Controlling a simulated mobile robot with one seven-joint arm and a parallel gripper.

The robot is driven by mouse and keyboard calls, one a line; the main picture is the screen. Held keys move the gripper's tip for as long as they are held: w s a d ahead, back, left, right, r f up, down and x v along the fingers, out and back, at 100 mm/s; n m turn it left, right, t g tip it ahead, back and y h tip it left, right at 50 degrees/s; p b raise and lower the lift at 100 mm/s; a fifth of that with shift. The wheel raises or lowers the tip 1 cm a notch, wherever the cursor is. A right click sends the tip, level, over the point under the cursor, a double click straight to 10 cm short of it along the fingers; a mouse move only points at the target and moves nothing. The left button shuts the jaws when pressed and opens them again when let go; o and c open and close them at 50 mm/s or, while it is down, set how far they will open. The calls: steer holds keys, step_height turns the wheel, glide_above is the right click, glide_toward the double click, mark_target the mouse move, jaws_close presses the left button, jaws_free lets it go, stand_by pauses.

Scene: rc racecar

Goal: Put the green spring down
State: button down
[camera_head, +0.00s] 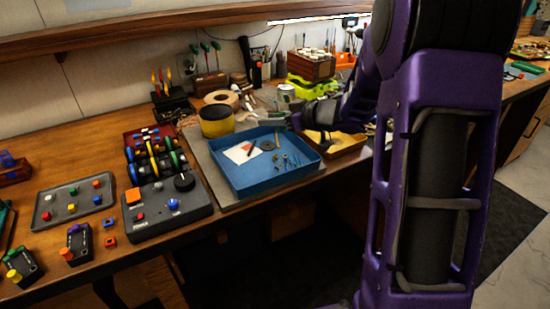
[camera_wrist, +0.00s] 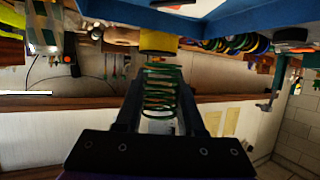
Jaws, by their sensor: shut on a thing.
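The green spring (camera_wrist: 161,90) is a coil held between the two fingers of my gripper (camera_wrist: 160,98) in the wrist view. The fingers are shut on its sides. In the head view my gripper (camera_head: 296,120) is small, above the back right part of a blue tray (camera_head: 268,184). The spring cannot be made out there. The blue tray also shows at the top of the wrist view (camera_wrist: 255,20), which looks upside down. The tray holds a white paper (camera_head: 241,152), a dark round part (camera_head: 267,145) and several small tools.
A yellow and black container (camera_head: 216,122) stands behind the tray. A black control box (camera_head: 170,208) with knobs is left of it, and a grey tray (camera_head: 72,203) farther left. A brown tray (camera_head: 350,147) is to the right. The blue tray's front left floor is mostly clear.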

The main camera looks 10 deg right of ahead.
mark_target(275, 157)
steer(key=f+b, duration=0.1)
steer(key=f, duration=0.2)
steer(key=f+b, duration=0.1)
steer(key=f, duration=0.6)
steer(key=shift+d+b, duration=0.4)
steer(key=shift+f, duration=0.2)
steer(key=c, duration=0.5)
jaws_free()
steer(key=shift+r, duration=0.15)
